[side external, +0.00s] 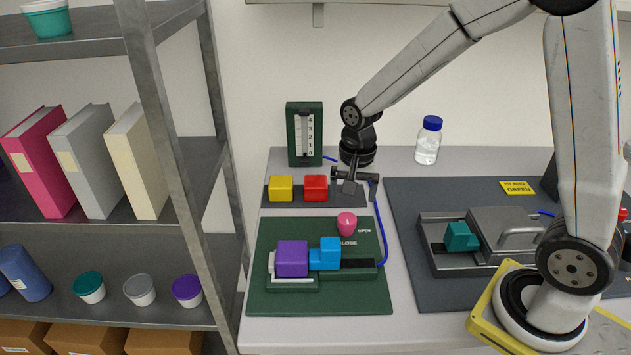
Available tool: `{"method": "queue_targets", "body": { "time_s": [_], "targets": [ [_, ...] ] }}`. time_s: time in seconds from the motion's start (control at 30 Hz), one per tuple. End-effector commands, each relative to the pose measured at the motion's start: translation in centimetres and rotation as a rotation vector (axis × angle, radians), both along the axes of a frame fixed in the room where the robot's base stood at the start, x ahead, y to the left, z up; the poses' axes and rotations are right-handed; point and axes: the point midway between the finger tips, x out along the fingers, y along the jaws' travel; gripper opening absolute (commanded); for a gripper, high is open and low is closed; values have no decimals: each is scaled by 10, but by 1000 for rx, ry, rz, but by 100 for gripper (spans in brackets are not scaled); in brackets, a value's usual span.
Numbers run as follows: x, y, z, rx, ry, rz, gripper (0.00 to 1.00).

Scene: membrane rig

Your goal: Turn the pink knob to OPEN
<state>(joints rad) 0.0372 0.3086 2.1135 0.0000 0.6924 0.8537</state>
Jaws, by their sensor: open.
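The pink knob (347,223) stands on the green base plate (265,290), near its back right. Which way the knob points is too small to tell. My gripper (354,190) is open and empty, pointing down. It appears above and behind the knob, apart from it, close to the grey strip with the blocks.
Purple (291,259) and blue (327,254) blocks sit on the green plate in front of the knob. Yellow (280,188) and red (315,188) blocks lie left of my gripper. A blue tube (383,240) curves along the right. A gauge (304,134) and bottle (428,140) stand behind.

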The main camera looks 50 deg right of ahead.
Motion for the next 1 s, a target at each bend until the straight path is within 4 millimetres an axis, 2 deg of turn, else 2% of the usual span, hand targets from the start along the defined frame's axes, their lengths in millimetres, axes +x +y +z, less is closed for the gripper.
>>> {"method": "queue_targets", "body": {
  "time_s": [0.2, 0.57, 1.0],
  "targets": [
    [10, -2, -1, 2, 28, -114, 98],
    [11, -2, -7, 2, 28, -121, 98],
    [10, -2, -52, 2, 31, -120, 98]
  ]
}}
